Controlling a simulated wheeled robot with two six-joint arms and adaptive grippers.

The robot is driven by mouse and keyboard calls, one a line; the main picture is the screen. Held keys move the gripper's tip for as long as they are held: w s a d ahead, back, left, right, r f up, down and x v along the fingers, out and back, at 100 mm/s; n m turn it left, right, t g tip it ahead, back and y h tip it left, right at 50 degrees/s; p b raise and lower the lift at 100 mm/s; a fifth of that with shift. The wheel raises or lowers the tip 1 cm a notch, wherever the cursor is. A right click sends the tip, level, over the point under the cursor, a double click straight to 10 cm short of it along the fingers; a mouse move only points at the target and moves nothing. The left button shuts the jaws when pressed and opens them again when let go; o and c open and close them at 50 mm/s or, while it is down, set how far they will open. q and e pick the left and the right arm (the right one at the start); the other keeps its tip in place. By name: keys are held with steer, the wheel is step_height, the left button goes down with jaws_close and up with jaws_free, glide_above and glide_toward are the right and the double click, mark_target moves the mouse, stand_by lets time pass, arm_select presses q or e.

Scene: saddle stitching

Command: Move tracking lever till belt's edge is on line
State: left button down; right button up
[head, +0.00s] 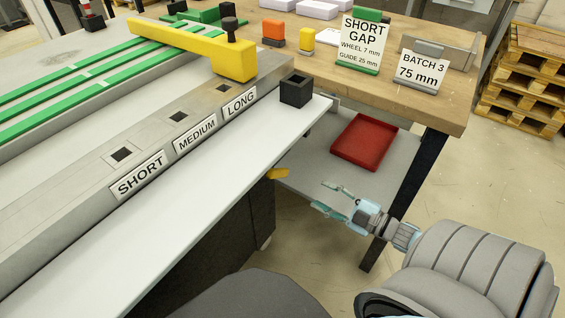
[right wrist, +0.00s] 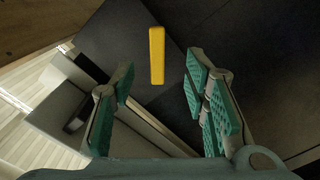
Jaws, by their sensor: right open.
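A small yellow lever (head: 277,173) sticks out from the dark side below the white table edge in the head view. In the right wrist view the yellow lever (right wrist: 157,55) is a straight bar, ahead of and between the fingers. My right gripper (head: 330,199) is open and empty, to the right of the lever and apart from it. Its teal finger pads (right wrist: 162,90) stand wide apart in the right wrist view. Green strips (head: 65,87) run along the machine at the left; I cannot tell a belt edge or its line. My left gripper is not in view.
The white ledge (head: 215,165) overhangs the lever. A red tray (head: 364,142) lies on a lower shelf behind my right gripper, near a dark table leg (head: 405,195). A black square holder (head: 296,90) stands at the ledge's far end.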

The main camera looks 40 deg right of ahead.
mark_target(285, 174)
steer(key=b+x, duration=0.3)
steer(key=x, duration=0.6)
steer(key=shift+a+r+b, duration=0.15)
steer(key=shift+b, duration=0.25)
steer(key=b+x, duration=0.1)
steer(key=x, duration=0.3)
steer(key=shift+w+a+r, duration=0.1)
steer(key=shift+w+r, duration=0.05)
steer(key=shift+w, duration=0.15)
steer(key=shift+w+a+r, duration=0.1)
steer(key=shift+w+a, duration=0.05)
steer(key=shift+w, duration=0.2)
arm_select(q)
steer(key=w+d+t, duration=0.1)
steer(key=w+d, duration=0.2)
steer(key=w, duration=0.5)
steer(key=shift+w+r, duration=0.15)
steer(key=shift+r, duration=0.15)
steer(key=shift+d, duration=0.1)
arm_select(e)
jaws_close()
